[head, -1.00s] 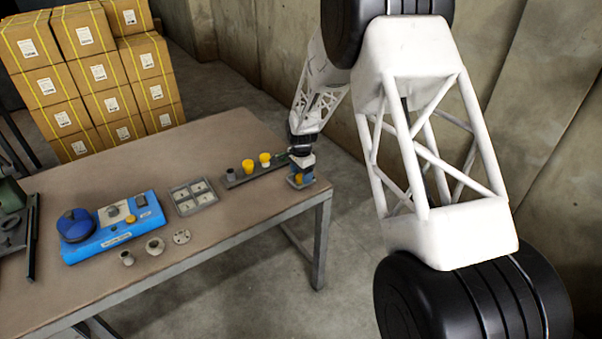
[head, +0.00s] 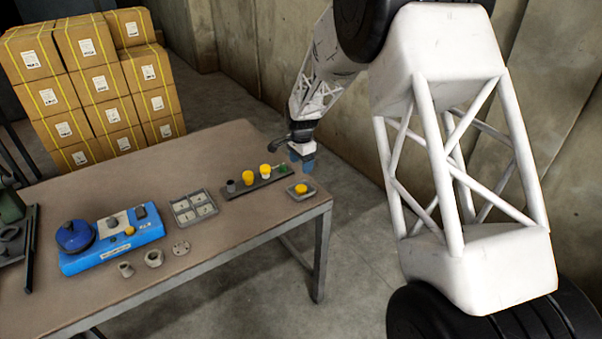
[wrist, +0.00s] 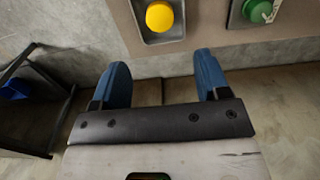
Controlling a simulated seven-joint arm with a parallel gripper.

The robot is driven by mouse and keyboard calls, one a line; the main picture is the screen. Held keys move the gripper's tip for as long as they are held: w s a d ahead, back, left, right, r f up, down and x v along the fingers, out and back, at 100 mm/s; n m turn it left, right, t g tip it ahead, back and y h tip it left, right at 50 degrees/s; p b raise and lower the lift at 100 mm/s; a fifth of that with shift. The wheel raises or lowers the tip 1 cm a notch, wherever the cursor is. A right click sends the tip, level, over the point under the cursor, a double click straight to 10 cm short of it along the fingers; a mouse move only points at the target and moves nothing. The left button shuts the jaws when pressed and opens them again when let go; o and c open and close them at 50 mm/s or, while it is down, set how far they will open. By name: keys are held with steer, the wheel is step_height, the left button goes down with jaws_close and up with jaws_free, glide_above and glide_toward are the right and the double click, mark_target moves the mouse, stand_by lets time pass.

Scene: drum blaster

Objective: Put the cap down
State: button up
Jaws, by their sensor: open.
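A yellow round cap (head: 301,188) lies in a small grey tray (head: 311,194) at the right end of the table. In the wrist view, the cap (wrist: 159,17) and the tray (wrist: 148,38) show at the top edge, beyond the fingertips. My gripper (head: 301,165) hangs above the table, apart from the cap and just behind the tray. In the wrist view, its two blue fingers (wrist: 160,68) are spread wide with nothing between them.
A compartment tray (head: 180,207), a blue machine (head: 115,252) and loose grey parts stand farther left. The table edge is close to the small tray.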

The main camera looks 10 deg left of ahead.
steer(key=shift+r, duration=1.7)
steer(key=s+d+r+n+t, duration=0.1)
steer(key=s+d+r+n, duration=0.3)
steer(key=s+d+r, duration=1.7)
steer(key=s+d+n, duration=0.1)
steer(key=s+d, duration=0.3)
steer(key=s, duration=0.6)
steer(key=s+d+n+t, duration=0.1)
steer(key=s+d, duration=0.4)
steer(key=s, duration=0.5)
steer(key=s+d+n, duration=0.2)
steer(key=s+d, duration=0.3)
steer(key=s, duration=0.5)
steer(key=shift+s+f+n+t, duration=0.25)
steer(key=shift+f+n+t, duration=0.05)
steer(key=shift+f+n, duration=0.15)
